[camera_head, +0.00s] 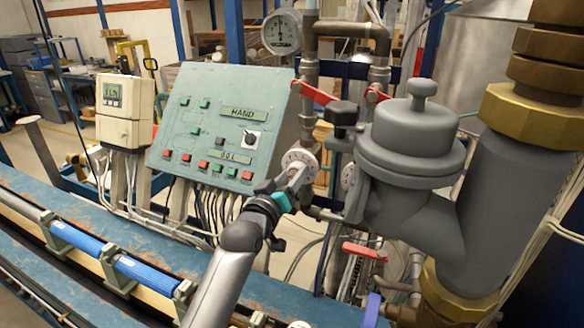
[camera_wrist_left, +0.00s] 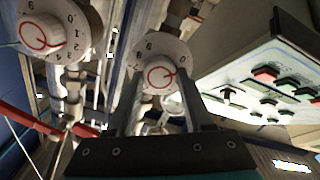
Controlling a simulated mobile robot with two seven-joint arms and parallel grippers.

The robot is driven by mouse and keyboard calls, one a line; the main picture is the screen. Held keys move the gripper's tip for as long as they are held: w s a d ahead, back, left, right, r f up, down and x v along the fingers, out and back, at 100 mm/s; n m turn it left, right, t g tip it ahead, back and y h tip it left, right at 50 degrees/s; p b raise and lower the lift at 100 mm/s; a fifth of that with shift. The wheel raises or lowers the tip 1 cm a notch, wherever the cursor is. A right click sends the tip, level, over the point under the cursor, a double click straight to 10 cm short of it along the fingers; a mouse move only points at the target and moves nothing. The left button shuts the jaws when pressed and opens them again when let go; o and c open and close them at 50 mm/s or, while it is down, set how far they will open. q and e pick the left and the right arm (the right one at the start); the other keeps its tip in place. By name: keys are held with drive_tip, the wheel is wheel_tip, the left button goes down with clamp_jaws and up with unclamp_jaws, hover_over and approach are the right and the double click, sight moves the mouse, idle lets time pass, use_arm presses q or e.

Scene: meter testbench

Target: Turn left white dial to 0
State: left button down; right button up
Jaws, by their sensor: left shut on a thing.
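The left white dial (camera_head: 299,157) sits on the pipework just right of the green control panel. In the left wrist view this dial (camera_wrist_left: 160,48) has a numbered white face and a red ring mark on its knob; the number it points to is not clear. My left gripper (camera_head: 292,180) reaches it from below and is shut on its knob. In the left wrist view its fingers (camera_wrist_left: 160,82) stand on either side of the knob. A second white dial (camera_wrist_left: 45,30) shows at upper left there; in the head view this dial (camera_head: 348,175) is partly hidden by pipes. My right gripper is not in view.
The green panel (camera_head: 185,130) with buttons and a HAND display stands close left of the dial. Red levers (camera_head: 316,93) and a large grey valve body (camera_head: 415,140) crowd the right. A lower red lever (camera_head: 364,251) sits below. Cables hang under the panel.

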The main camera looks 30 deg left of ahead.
use_arm(q)
drive_tip(key=shift+n+p, duration=0.35)
drive_tip(key=shift+n, duration=0.35)
drive_tip(key=shift+c, duration=1.4)
unclamp_jaws()
drive_tip(key=s+b, duration=0.1)
drive_tip(key=s, duration=1.4)
drive_tip(key=shift+d, duration=0.4)
drive_tip(key=shift+s, duration=0.1)
